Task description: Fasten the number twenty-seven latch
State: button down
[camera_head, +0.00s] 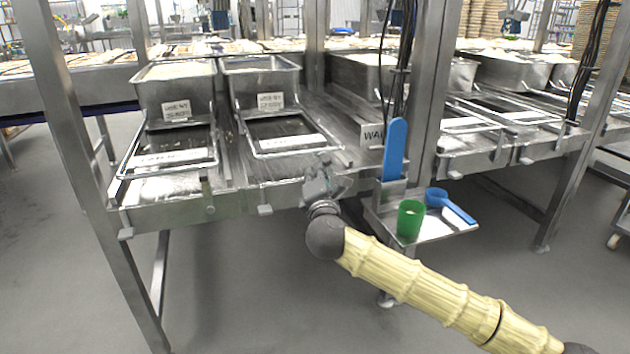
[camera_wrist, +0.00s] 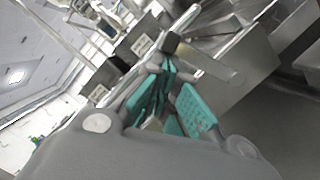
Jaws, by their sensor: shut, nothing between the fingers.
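My gripper (camera_head: 318,182) is at the front edge of the steel stand, just right of the right-hand wire frame. In the wrist view its teal-padded fingers (camera_wrist: 176,95) are shut with nothing held. A dark square block (camera_wrist: 170,42) on a pale bar is close ahead of the fingertips; contact cannot be told. Labels hang on the left bin (camera_head: 150,98) and right bin (camera_head: 235,80). I cannot read a twenty-seven on any of them.
The floor in front is clear.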

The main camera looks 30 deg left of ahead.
jog(key=shift+w+d+r+m+h+p, duration=0.15)
jog(key=shift+w+d+r+m+p, duration=0.1)
jog(key=shift+w+d+r+m, duration=0.4)
jog(key=shift+w+d+r+m+h+p, duration=0.2)
jog(key=shift+w+d+r+m, duration=0.15)
jog(key=shift+w+m, duration=0.4)
jog(key=shift+d, duration=0.1)
jog(key=shift+s+f, duration=0.1)
jog(key=p, duration=0.2)
send_near(328, 164)
jog(key=s+a, duration=0.2)
jog(key=s, duration=0.1)
jog(key=shift+f, duration=0.2)
jog(key=shift+a, duration=0.1)
